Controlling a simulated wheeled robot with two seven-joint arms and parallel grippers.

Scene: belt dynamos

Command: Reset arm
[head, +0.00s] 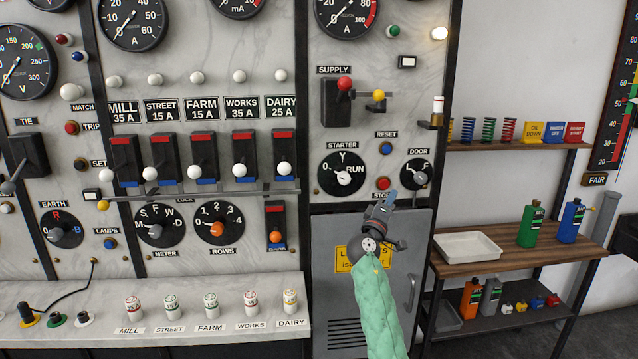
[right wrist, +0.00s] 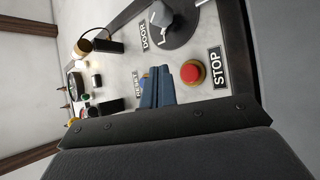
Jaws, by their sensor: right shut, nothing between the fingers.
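My right gripper (head: 390,198) is in front of the right-hand panel, just below the red STOP button (head: 383,184). Its blue fingers (right wrist: 158,86) are shut with nothing between them. In the right wrist view the STOP button (right wrist: 193,72) shows just right of the fingertips. The blue RESET button (head: 386,148) is above the gripper in the head view, under its RESET label (head: 386,134). My left gripper is not in view.
The DOOR knob (head: 416,173) is right of the gripper, and the STARTER knob (head: 343,176) is left of it. The SUPPLY switch (head: 338,103) is above. A grey cabinet door (head: 335,300) is below. Shelves with a white tray (head: 468,246) and bottles stand at right.

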